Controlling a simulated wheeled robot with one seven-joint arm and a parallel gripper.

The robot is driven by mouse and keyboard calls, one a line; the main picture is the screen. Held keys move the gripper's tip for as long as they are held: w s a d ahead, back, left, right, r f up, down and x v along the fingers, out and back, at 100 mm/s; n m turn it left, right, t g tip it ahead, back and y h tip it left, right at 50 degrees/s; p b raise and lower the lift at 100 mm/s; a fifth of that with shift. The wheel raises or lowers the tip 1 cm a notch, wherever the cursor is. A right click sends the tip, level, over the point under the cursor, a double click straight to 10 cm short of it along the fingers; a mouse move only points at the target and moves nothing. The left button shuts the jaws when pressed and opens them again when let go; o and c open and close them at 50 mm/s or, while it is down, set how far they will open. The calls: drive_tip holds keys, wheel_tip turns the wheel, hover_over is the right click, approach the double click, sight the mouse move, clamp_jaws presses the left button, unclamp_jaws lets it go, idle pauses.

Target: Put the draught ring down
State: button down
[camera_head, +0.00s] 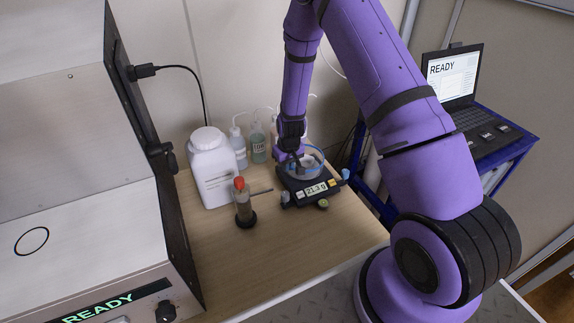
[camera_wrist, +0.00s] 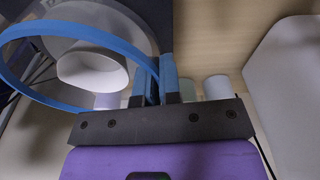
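The draught ring (camera_head: 318,155) is a clear band with a blue rim, seen at the balance (camera_head: 318,190) in the head view. In the wrist view the ring (camera_wrist: 42,28) fills the upper left and curves round to my fingers. My gripper (camera_wrist: 160,82) is shut on the ring's edge; in the head view it (camera_head: 297,160) is at the ring's left side. A white cup (camera_wrist: 90,68) shows inside the ring's outline. The balance reads 21.3 g. I cannot tell whether the ring touches the balance.
A white jar (camera_head: 213,175) and a red-capped tube in a dark stand (camera_head: 244,205) are left of the balance. Several bottles (camera_head: 257,143) stand behind. The analyser (camera_head: 80,245) fills the left. The table front (camera_head: 290,250) is clear. A laptop (camera_head: 465,95) is at right.

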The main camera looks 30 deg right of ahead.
drive_tip(key=shift+f, duration=0.6)
drive_tip(key=c, duration=1.3)
unclamp_jaws()
